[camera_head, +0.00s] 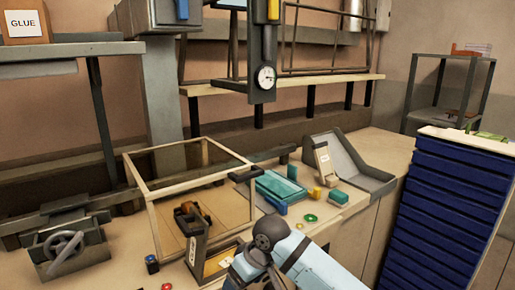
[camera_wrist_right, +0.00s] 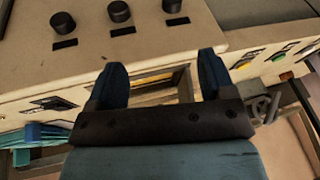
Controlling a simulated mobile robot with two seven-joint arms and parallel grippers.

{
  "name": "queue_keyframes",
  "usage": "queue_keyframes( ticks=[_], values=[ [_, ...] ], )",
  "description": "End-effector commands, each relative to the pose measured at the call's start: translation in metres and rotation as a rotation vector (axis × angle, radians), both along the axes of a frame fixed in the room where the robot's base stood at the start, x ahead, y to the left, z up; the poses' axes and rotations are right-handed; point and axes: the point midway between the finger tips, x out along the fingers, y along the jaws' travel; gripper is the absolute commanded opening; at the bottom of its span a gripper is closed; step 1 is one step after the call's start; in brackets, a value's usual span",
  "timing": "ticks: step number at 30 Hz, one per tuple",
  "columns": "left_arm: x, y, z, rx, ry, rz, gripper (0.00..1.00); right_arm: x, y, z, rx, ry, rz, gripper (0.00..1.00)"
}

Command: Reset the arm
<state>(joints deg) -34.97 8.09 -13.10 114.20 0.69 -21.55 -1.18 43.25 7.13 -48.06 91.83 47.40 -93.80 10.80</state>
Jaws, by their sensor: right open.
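My right gripper (camera_wrist_right: 160,82) shows in the right wrist view with its two dark blue fingers spread wide apart. Nothing is held between them. Beyond the fingers is a beige panel with black knobs (camera_wrist_right: 119,12) and a slot (camera_wrist_right: 150,84) with something yellow in it. In the head view a light blue and white arm of mine (camera_head: 305,262) comes in from the bottom right, with a dark joint at its end. Its fingers cannot be made out there. My left gripper is not in the head view.
The workbench (camera_head: 120,270) carries a wood-framed clear box (camera_head: 150,215), a vise-like device (camera_head: 65,250), a teal tray (camera_head: 280,187) and a grey sloped bin (camera_head: 350,160). A blue drawer cabinet (camera_head: 450,200) stands at right. A gauge (camera_head: 265,78) hangs above the bench.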

Motion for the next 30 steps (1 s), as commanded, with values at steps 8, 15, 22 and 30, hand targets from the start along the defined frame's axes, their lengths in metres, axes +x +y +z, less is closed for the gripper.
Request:
queue_keyframes(
  ticks=[8, 15, 22, 30],
  values=[
    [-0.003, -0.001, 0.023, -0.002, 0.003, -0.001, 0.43, -0.037, -0.017, -0.076, 0.262, -0.098, -0.195, 0.76],
    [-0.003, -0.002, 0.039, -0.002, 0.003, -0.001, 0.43, -0.083, -0.066, -0.130, 0.362, -0.245, -0.394, 0.76],
    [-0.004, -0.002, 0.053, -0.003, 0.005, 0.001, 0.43, -0.150, -0.136, -0.166, 0.338, -0.420, -0.550, 0.76],
    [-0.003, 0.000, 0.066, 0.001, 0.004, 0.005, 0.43, -0.234, -0.210, -0.178, 0.229, -0.607, -0.614, 0.76]
  ],
)
